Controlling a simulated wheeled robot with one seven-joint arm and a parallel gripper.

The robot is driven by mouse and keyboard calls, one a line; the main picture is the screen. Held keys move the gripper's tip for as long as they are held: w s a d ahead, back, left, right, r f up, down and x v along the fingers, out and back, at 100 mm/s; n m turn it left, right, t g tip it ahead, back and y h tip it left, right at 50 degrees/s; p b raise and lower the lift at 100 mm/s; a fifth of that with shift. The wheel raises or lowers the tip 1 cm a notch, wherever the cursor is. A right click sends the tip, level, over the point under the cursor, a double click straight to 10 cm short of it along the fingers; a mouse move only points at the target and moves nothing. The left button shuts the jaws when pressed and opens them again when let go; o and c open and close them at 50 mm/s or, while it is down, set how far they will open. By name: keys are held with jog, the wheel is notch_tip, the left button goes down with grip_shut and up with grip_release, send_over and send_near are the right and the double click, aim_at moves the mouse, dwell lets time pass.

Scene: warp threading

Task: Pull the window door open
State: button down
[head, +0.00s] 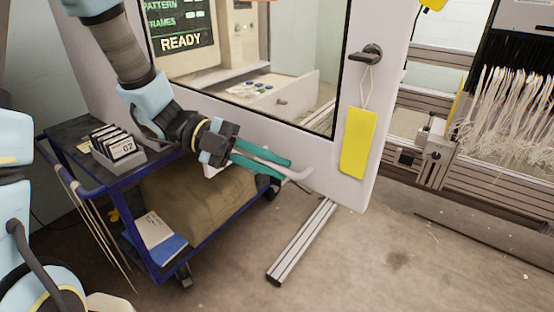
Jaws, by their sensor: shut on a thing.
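The window door is a white panel (352,185) around a large window with a black seal. Its dark lever handle (368,55) is at the upper right, with a yellow tag (358,143) hanging from it on a cord. My gripper (286,170) is in front of the door's lower part, below and left of the handle and apart from it. I cannot tell whether the tip touches the door, or whether the door is ajar.
A blue cart (150,267) stands at the left, with a card box (117,147) on top and a brown bundle (200,205) below. A metal rail (303,240) lies on the floor under the door. A loom frame with white threads (505,105) is at the right. Floor in front is clear.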

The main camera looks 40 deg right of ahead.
jog(key=c, duration=0.9)
grip_release()
jog(key=b+v, duration=0.1)
jog(key=v, duration=1)
jog(key=shift+f, duration=0.15)
